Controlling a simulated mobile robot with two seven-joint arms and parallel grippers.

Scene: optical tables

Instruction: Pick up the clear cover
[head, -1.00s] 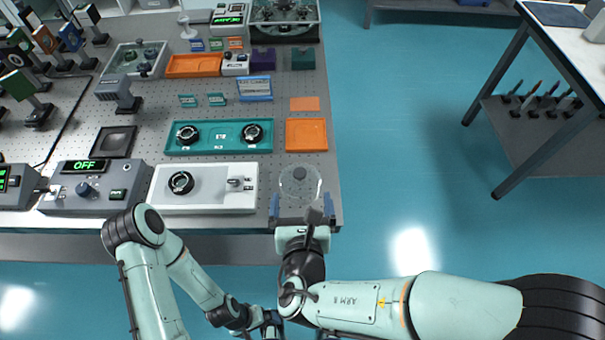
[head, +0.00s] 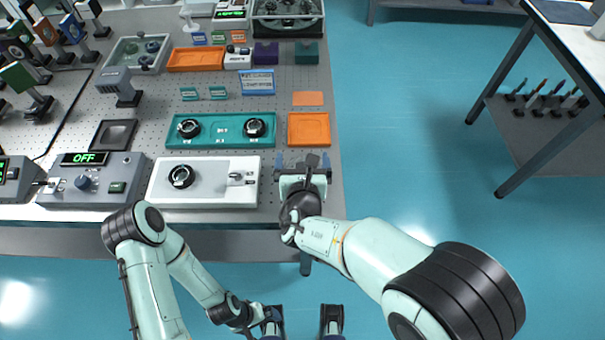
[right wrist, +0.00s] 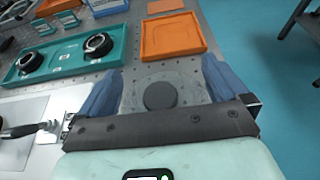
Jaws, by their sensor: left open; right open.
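The clear cover (right wrist: 135,92) is a round transparent disc with a dark grey knob in its middle. In the right wrist view it lies on the table between the two blue fingers of my right gripper (right wrist: 160,88). The fingers are spread to either side of it; I cannot tell whether they touch it. In the head view my right gripper (head: 303,163) is over the table's front right corner and hides most or all of the cover. My left gripper (head: 270,316) is low at the bottom of the head view, away from the table, open and small in view.
An orange tray (head: 309,143) lies just beyond the right gripper. A white panel with a black knob (head: 215,197) is to its left, with a teal tray (head: 222,143) behind. The table (head: 334,190) ends close on the right; open floor lies beyond.

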